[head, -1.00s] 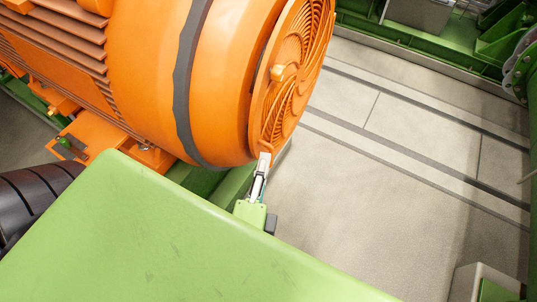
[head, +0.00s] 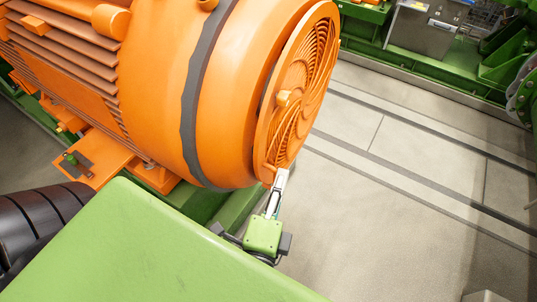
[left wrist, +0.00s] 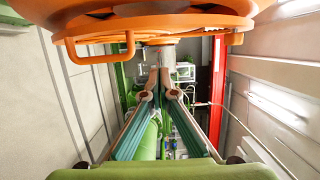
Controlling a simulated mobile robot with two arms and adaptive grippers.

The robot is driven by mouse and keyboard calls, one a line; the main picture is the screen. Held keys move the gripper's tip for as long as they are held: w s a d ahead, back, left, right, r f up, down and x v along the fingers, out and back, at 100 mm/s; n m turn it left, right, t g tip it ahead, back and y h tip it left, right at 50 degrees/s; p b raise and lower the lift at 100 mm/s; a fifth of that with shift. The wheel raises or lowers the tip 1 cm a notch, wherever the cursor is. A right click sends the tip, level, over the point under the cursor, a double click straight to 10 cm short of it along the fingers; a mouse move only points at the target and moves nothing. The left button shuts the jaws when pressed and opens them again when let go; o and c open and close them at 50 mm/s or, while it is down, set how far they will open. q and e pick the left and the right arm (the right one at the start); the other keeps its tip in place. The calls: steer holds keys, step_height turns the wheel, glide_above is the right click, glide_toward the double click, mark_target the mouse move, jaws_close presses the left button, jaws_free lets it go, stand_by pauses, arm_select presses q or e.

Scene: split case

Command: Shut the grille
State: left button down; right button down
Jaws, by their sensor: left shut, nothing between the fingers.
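The grille (head: 303,92) is a round orange disc with swirled slots and a small knob (head: 284,99). It sits at the right end of a big orange motor (head: 160,70). A narrow dark line shows between its rim and the motor body; I cannot tell how wide the gap is. My left gripper (head: 281,176) is shut and empty, its tips at the grille's lower edge; contact is unclear. In the left wrist view the shut fingers (left wrist: 161,88) point forward below the orange rim (left wrist: 150,25), which carries a bent handle (left wrist: 101,55). My right gripper is out of view.
Bare grey floor (head: 350,220) with dark strips lies open to the right of the motor. Green framework (head: 370,65) and a grey metal box (head: 424,28) stand at the back right.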

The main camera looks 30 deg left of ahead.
arm_select(q)
steer(key=w+a+p, duration=0.1)
steer(key=a, duration=0.1)
steer(key=w+a+p, duration=0.1)
steer(key=w+a, duration=0.1)
steer(key=shift+w+a, duration=0.15)
steer(key=shift+a, duration=0.25)
